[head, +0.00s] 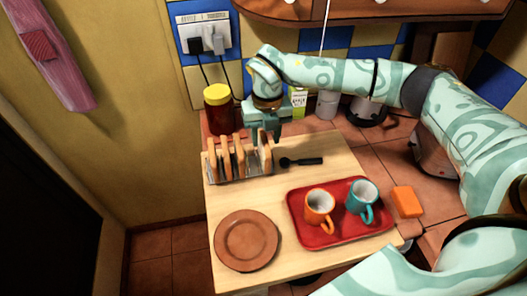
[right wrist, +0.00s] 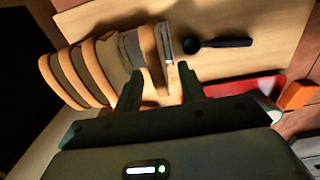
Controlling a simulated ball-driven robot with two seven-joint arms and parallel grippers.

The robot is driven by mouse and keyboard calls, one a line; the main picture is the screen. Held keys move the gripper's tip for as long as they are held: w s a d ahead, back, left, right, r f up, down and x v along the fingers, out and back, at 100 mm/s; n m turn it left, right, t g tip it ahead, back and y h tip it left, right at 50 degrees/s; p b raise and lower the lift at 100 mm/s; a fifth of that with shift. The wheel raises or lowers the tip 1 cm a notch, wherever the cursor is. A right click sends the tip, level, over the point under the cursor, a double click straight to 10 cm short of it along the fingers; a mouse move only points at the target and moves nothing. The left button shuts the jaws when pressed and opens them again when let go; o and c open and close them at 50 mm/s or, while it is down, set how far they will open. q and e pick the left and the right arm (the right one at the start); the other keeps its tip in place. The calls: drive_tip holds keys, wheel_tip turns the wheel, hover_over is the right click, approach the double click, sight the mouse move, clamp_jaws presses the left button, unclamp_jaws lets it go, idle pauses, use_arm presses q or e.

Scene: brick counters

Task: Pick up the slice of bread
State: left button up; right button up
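Several slices of bread stand upright in a metal toast rack (head: 240,178) on the wooden board. One slice of bread (head: 264,152) stands at the rack's right end, apart from the slices on the left (head: 225,158). My right gripper (head: 263,136) points down at this right-end slice from above and behind. In the right wrist view, its two fingers (right wrist: 160,75) are spread, with the slice (right wrist: 148,42) edge-on between or just beyond the tips. Contact cannot be told. The other slices (right wrist: 85,70) lie left of the fingers. My left gripper is not in view.
A black spoon (head: 300,161) lies right of the rack. A red tray (head: 340,233) holds an orange mug (head: 319,209) and a teal mug (head: 361,199). A brown plate (head: 246,240) is in front. A yellow-lidded jar (head: 218,109) stands behind the rack.

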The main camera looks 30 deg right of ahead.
drive_tip(key=f, duration=0.4)
drive_tip(key=shift+w+a+b, duration=0.1)
drive_tip(key=shift+w+b, duration=0.25)
drive_tip(key=shift+r, duration=0.15)
drive_tip(key=shift+s, duration=0.1)
clamp_jaws()
